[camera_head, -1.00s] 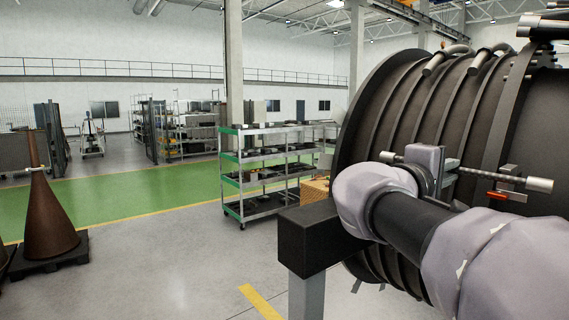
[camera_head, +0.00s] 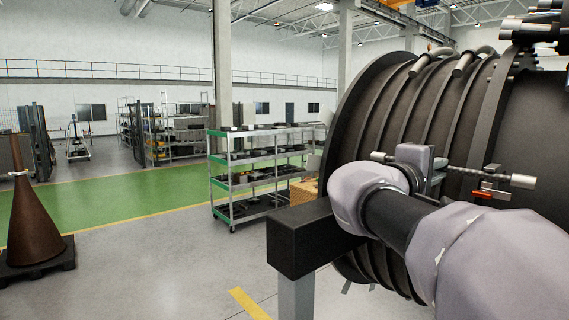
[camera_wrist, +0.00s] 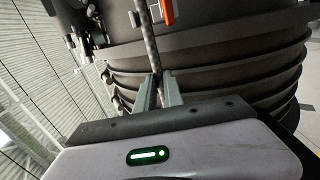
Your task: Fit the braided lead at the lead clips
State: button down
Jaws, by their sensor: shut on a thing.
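The braided lead (camera_head: 460,170) is a thin dark braided line with silvery cylindrical ends, lying roughly level in the head view. My gripper (camera_head: 437,175) is shut on it near its middle, in front of the large dark engine casing (camera_head: 405,115). In the wrist view the lead (camera_wrist: 148,45) runs up from between my gripper's fingers (camera_wrist: 158,92). A lead clip (camera_head: 490,182) with an orange-red lever is on the casing side, by the lead's right part. The clip's lever (camera_wrist: 167,12) also shows in the wrist view, beside the lead. I cannot tell whether lead and clip touch. My wrist hides some casing.
A dark beam on a grey post (camera_head: 300,240) stands just left of my arm, close to the casing. A shelf trolley (camera_head: 262,175) stands behind it. A brown cone on a pallet (camera_head: 35,215) is at far left. The floor between is clear.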

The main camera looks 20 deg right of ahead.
jog(key=shift+w+d, duration=0.15)
jog(key=shift+d, duration=0.15)
dwell(0.5)
jog(key=c, duration=1.4)
grip_release()
jog(key=shift+d, duration=0.1)
